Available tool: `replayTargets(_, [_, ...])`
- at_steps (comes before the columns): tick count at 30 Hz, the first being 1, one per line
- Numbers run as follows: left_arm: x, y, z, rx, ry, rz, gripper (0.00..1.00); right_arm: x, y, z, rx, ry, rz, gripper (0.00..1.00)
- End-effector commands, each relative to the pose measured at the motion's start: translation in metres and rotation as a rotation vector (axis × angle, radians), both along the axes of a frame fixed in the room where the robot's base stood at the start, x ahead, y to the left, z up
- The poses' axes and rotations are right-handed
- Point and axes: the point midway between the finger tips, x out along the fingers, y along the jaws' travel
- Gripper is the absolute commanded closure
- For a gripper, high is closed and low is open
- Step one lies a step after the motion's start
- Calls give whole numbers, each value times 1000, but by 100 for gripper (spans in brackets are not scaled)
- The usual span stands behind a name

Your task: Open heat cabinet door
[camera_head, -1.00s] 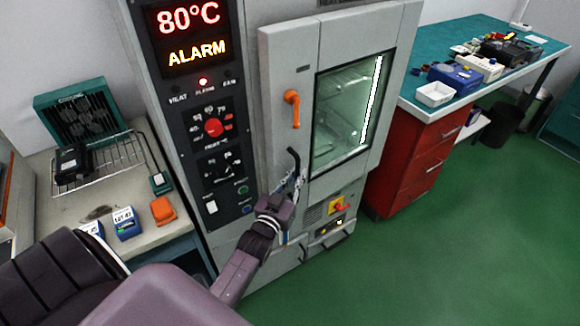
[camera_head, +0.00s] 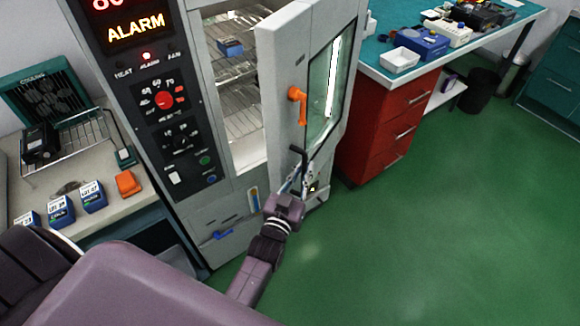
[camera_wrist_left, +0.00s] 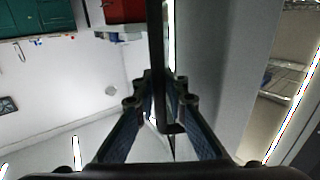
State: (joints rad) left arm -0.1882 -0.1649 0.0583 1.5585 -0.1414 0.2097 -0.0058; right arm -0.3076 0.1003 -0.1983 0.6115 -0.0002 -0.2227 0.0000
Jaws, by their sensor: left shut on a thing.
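The heat cabinet door (camera_head: 275,62) stands partly open in the head view, swung out on its right side, with a glass window (camera_head: 322,85) and an orange lever (camera_head: 298,104). Wire shelves (camera_head: 238,82) and a small blue box (camera_head: 230,47) show inside the cabinet. My left gripper (camera_head: 295,178) is shut on the black door handle (camera_head: 299,158) low on the door's left edge. In the left wrist view the dark handle bar (camera_wrist_left: 157,60) runs between the fingers (camera_wrist_left: 158,105). My right gripper is not in view.
The control panel (camera_head: 165,95) left of the opening shows ALARM. A bench with a wire rack (camera_head: 85,135) and blue boxes (camera_head: 60,211) stands at left. A red drawer unit (camera_head: 385,125) stands behind the door at right. The green floor (camera_head: 430,240) in front is clear.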

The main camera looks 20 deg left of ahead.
Motion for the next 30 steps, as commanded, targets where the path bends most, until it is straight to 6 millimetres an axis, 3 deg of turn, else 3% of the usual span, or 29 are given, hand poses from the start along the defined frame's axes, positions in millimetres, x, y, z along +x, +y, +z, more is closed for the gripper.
replayTargets(4, [-1,-2,-4,3,8,-2,100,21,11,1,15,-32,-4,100])
replayTargets(9, [-2,-2,-4,1,9,-2,100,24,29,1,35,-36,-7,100])
replayTargets(10, [-2,-2,-4,1,9,-2,86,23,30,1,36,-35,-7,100])
replayTargets(11, [-2,-2,-4,1,9,-2,83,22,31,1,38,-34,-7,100])
replayTargets(20, [-2,-2,-2,2,3,-2,83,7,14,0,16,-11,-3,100])
replayTargets(23, [-10,-2,-2,2,4,-2,83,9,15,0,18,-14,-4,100])
replayTargets(30, [-49,-4,-3,1,6,-2,83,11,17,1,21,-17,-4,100])
